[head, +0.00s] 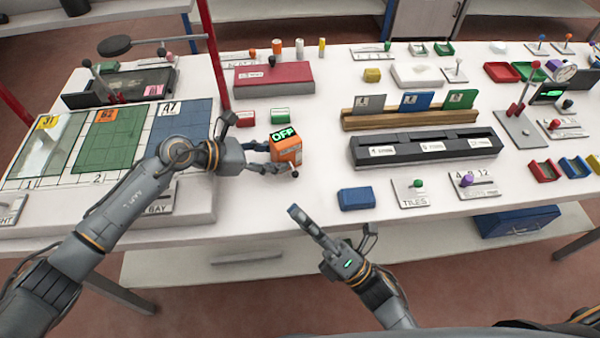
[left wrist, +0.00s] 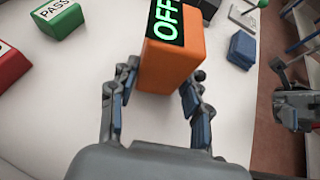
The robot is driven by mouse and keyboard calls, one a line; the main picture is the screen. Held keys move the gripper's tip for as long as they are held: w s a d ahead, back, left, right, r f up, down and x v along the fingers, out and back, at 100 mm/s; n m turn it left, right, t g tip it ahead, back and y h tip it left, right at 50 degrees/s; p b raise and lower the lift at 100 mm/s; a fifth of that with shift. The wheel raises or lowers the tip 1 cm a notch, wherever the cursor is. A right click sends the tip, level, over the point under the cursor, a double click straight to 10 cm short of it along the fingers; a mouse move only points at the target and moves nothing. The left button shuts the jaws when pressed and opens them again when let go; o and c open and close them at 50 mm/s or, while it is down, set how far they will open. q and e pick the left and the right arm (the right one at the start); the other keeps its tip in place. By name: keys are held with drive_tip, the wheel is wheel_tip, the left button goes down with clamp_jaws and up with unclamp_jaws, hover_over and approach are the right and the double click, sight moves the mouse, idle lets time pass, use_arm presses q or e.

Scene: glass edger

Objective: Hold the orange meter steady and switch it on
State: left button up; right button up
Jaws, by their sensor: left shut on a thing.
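The orange meter (head: 287,151) stands on the white table, left of the middle in the head view. Its black display on top shows OFF in green. My left gripper (head: 272,158) is shut on the meter, with a finger on each side of it. In the left wrist view the meter (left wrist: 170,62) sits between the two fingers of the left gripper (left wrist: 160,95). A small dark knob (head: 294,174) shows at the meter's lower front.
A red block (head: 245,119) and a green PASS block (head: 280,116) stand behind the meter. A blue block (head: 355,198) lies to its right near the table edge. A black rack (head: 425,147) stands further right. The table between meter and blue block is clear.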

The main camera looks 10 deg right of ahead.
sight(296, 172)
drive_tip(key=w+d+r+m+t+h, duration=0.5)
drive_tip(key=d+r+m+t+h, duration=0.4)
drive_tip(key=d+m+h, duration=0.6)
drive_tip(key=a+f+m+g, duration=0.1)
drive_tip(key=m+g, duration=0.2)
drive_tip(key=w+a+f+m+g+y, duration=0.1)
drive_tip(key=a+f+m+g, duration=0.1)
drive_tip(key=m+g, duration=0.1)
drive_tip(key=w+a+f+m+g+y, duration=0.1)
drive_tip(key=f+m+g, duration=0.1)
drive_tip(key=m, duration=0.2)
drive_tip(key=shift+w+a+f+m+g, duration=0.15)
drive_tip(key=shift+a+f+m+g, duration=0.1)
drive_tip(key=shift+a+m+g, duration=0.15)
drive_tip(key=s+a+g, duration=0.1)
drive_tip(key=s+a+f+m+g+y, duration=0.1)
drive_tip(key=s+a+f+m+g, duration=0.1)
drive_tip(key=shift+s+g+y, duration=0.3)
drive_tip(key=shift+g+y, duration=0.1)
drive_tip(key=shift+s+a+f, duration=0.1)
drive_tip(key=shift+s+a, duration=0.15)
drive_tip(key=shift+a+f+m+g, duration=0.1)
drive_tip(key=shift+a+m+g, duration=0.05)
drive_tip(key=shift+m+g, duration=0.15)
drive_tip(key=shift+w+a+f, duration=0.15)
drive_tip(key=shift+w+a, duration=0.05)
drive_tip(key=shift+w, duration=0.1)
drive_tip(key=x, duration=1.1)
drive_tip(key=shift+s+a, duration=0.1)
